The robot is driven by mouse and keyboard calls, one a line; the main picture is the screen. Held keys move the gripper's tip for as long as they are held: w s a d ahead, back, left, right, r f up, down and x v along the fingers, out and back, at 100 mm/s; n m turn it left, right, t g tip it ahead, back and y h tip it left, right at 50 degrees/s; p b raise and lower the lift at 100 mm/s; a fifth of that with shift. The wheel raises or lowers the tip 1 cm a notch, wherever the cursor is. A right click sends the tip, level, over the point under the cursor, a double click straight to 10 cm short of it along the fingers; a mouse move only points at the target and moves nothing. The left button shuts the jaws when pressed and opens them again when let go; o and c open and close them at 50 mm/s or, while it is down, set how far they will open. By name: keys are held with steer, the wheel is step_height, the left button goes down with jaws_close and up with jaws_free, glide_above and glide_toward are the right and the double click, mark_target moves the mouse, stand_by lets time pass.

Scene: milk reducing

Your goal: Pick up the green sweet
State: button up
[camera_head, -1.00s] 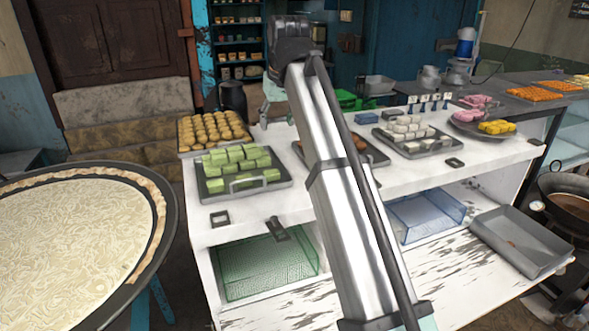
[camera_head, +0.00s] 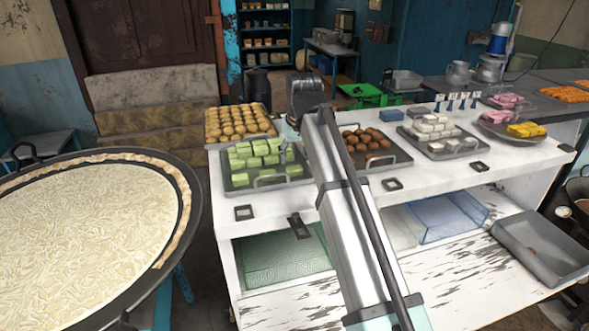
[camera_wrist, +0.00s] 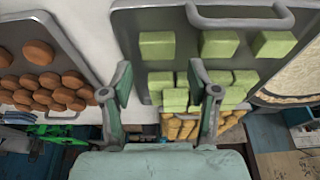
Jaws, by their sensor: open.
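Several green sweets (camera_head: 262,148) lie in rows on a grey metal tray (camera_head: 233,182) on the white counter. In the wrist view, green sweets (camera_wrist: 219,43) fill the middle, on their tray (camera_wrist: 134,92), with the tray's handle at the top. My gripper (camera_wrist: 162,85) is open and empty. Its two fingers stand apart, with a few green sweets showing between and beyond the tips. In the head view, part of my gripper shows at the right side of the green tray, mostly hidden by my arm. I cannot tell its height above the sweets.
A tray of brown round sweets (camera_head: 368,140) stands right of the green tray. A tray of yellow-brown sweets (camera_head: 237,119) stands behind it. White sweets (camera_head: 432,126) are further right. A large round pan (camera_head: 90,225) is at the left.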

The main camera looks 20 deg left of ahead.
mark_target(294, 168)
steer(key=shift+p+x, duration=1.2)
steer(key=shift+x, duration=1.5)
steer(key=shift+w+d, duration=0.1)
steer(key=c, duration=0.8)
